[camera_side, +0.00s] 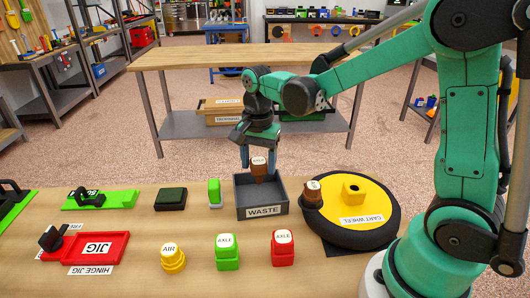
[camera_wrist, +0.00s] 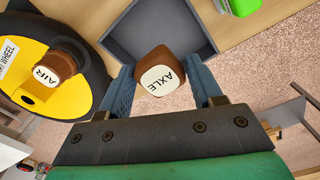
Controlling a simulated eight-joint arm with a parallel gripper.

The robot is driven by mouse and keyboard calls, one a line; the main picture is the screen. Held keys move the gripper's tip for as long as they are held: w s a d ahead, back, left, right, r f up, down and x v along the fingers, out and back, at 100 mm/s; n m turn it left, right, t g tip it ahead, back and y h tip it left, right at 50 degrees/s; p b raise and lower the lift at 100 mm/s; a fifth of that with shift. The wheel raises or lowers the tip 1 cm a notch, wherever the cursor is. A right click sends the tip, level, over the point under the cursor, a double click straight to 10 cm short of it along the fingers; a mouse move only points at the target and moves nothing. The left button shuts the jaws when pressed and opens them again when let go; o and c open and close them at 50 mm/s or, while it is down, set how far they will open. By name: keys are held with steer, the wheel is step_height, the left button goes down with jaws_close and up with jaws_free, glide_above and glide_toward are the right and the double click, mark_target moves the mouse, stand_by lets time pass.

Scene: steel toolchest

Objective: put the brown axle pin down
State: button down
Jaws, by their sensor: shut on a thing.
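The brown axle pin (camera_wrist: 162,72), with a white top marked AXLE, is held between the two blue fingers of my gripper (camera_wrist: 166,92) in the wrist view. In the side view the pin (camera_side: 259,170) is in my gripper (camera_side: 258,160), over the grey tray marked WASTE (camera_side: 264,211). Its lower end appears at or below the tray's rim; I cannot tell whether it touches the tray floor. The tray (camera_wrist: 190,20) also shows beyond the pin in the wrist view.
The cart wheel (camera_side: 385,228), with a brown AIR piece (camera_side: 312,195) on it, lies right of the tray. Green (camera_side: 228,252) and red (camera_side: 283,248) axle pieces and a yellow AIR piece (camera_side: 172,258) stand in front. A small green piece (camera_side: 214,193) stands close left.

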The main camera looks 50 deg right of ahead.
mark_target(259, 183)
steer(key=shift+f, duration=2.15)
steer(key=shift+c, duration=0.7)
jaws_free()
steer(key=shift+f, duration=0.1)
